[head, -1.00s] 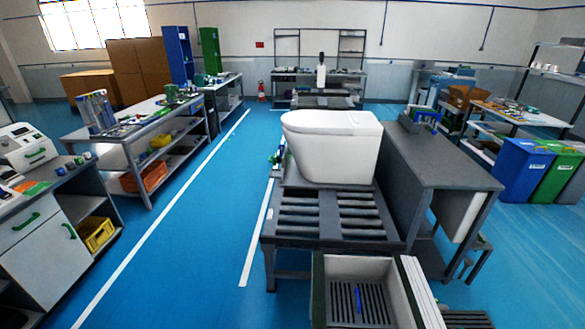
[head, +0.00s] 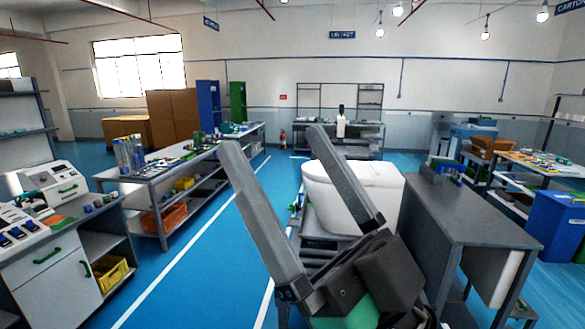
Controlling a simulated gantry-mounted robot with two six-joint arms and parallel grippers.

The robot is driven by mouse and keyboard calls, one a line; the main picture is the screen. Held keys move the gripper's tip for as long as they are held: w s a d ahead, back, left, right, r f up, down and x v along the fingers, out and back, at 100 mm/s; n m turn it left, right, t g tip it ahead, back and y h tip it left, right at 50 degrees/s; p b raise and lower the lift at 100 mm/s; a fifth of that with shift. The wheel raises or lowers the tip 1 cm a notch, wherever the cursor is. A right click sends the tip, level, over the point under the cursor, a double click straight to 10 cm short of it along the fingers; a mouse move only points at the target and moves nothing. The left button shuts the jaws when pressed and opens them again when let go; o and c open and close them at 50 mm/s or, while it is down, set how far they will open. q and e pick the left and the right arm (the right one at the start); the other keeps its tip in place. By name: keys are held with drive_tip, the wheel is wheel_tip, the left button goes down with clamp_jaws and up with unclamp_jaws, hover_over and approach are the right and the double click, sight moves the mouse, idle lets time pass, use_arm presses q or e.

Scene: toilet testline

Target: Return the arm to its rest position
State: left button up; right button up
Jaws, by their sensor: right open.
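My right gripper (head: 278,180) is in the middle foreground of the head view, pointing up. Its two long grey fingers stand well apart with nothing between them but the background. Its dark body and a green part show at the bottom edge. The right finger covers part of the white toilet (head: 380,190), which stands on the roller line behind it. I cannot tell from this view whether the finger touches the toilet. My left gripper is not in view.
A dark grey workbench (head: 470,220) stands close on the right of the toilet. On the left are a white cabinet (head: 50,270) and a long shelved bench (head: 150,185). The blue floor (head: 185,270) between them and the line is clear. A blue bin (head: 555,228) stands far right.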

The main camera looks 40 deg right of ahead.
drive_tip(key=shift+r, duration=0.1)
wheel_tip(320, 180, up, 30)
drive_tip(key=p, duration=2.9)
drive_tip(key=shift+f+p, duration=0.2)
drive_tip(key=shift+p, duration=0.2)
